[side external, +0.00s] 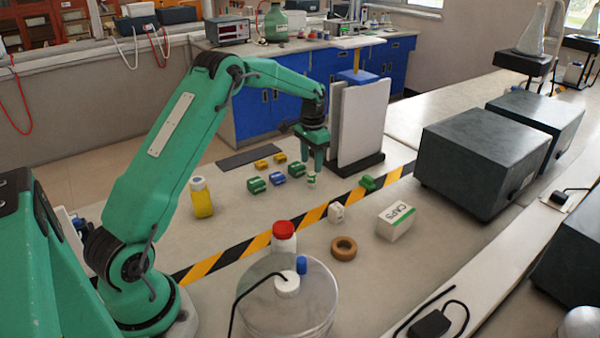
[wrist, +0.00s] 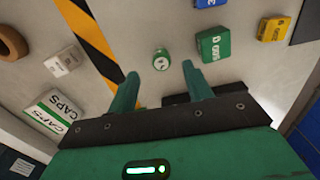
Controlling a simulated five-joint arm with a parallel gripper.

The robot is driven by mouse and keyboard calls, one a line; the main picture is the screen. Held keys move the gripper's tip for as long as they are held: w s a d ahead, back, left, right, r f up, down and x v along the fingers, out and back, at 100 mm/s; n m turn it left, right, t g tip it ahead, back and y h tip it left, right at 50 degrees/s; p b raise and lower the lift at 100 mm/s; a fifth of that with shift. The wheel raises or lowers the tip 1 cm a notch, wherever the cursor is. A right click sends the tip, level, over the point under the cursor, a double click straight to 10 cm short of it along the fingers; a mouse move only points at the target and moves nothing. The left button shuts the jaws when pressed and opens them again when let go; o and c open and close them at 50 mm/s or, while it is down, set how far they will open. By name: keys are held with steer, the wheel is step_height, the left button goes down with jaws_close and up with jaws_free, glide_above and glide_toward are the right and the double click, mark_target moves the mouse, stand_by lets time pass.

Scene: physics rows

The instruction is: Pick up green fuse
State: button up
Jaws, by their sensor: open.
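A small upright cylinder with a green-and-white top, which looks like the green fuse (wrist: 161,59), stands on the bench. In the side view the fuse (side external: 311,181) is right below my gripper (side external: 312,168). In the wrist view it shows between and just beyond the two fingertips of my gripper (wrist: 160,73). My gripper is open, pointing down, with nothing held. A green block (wrist: 212,45) with white marking sits to the right of the fuse; in the side view this block (side external: 297,169) is just left of it.
A blue block (side external: 277,179), another green block (side external: 256,185) and yellow blocks (side external: 261,165) sit to the left. A dark-based stand with upright panels (side external: 360,120) is close behind my gripper. A green piece (side external: 367,182), white piece (side external: 337,212) and CAPS box (side external: 397,221) lie right.

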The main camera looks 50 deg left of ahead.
mark_target(312, 173)
steer(key=shift+w+f, duration=0.2)
steer(key=shift+f, duration=2.4)
steer(key=c, duration=1.1)
